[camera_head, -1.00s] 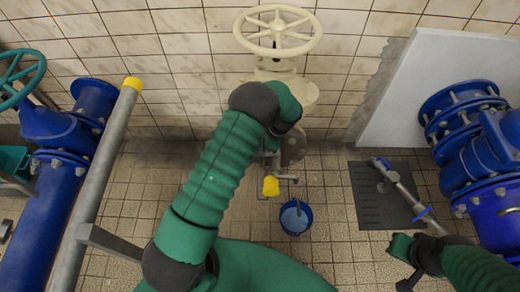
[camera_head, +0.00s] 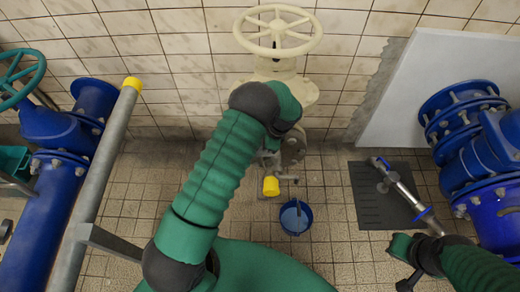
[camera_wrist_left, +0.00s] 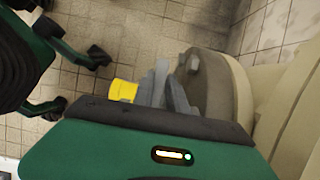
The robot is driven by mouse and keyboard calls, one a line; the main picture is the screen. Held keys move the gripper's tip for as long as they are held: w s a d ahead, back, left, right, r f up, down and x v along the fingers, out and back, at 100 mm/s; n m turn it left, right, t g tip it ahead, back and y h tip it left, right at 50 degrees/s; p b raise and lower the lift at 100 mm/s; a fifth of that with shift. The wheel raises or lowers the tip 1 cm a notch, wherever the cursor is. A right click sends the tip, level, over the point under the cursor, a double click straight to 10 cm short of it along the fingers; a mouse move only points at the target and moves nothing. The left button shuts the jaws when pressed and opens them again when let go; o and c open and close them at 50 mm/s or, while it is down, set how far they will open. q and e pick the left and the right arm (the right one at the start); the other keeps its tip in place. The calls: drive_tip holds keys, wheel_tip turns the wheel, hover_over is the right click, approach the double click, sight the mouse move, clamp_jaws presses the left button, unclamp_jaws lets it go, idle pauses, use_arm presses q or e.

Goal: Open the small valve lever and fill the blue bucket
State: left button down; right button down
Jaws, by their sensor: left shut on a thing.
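The blue bucket (camera_head: 297,231) stands upright on the tiled floor below the small tap, with a grey-blue inside. A thin vertical streak shows above its inside; I cannot tell whether it is water. My left gripper (camera_head: 270,157) reaches down to the small valve, mostly hidden behind my arm. In the left wrist view its grey fingers (camera_wrist_left: 165,88) are close together beside a yellow cap (camera_wrist_left: 122,90). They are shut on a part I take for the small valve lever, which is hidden. My right gripper (camera_head: 402,262) is open and empty above the floor at right.
A cream handwheel (camera_head: 277,31) on a large valve stands behind my left arm. Blue flanged pipes (camera_head: 50,205) stand at left and right. A grey railing with a yellow end (camera_head: 133,84) rises at left. A dark floor plate (camera_head: 372,205) lies right of the bucket.

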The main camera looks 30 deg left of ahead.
use_arm(q)
drive_tip(key=shift+w+r, duration=0.1)
drive_tip(key=shift+s+d+r+n+h+p, duration=0.3)
drive_tip(key=shift+s+n+p, duration=0.1)
drive_tip(key=shift+n+p, duration=0.5)
drive_tip(key=shift+s+d+f+n+g, duration=0.3)
drive_tip(key=shift+n+g, duration=0.1)
drive_tip(key=shift+n, duration=0.3)
drive_tip(key=c, duration=1.3)
unclamp_jaws()
drive_tip(key=p+v, duration=0.1)
drive_tip(key=v, duration=0.7)
drive_tip(key=p+v, duration=0.2)
drive_tip(key=v, duration=0.6)
drive_tip(key=shift+w+a+r, duration=0.1)
drive_tip(key=shift+w+r, duration=0.15)
drive_tip(key=shift+r, duration=0.1)
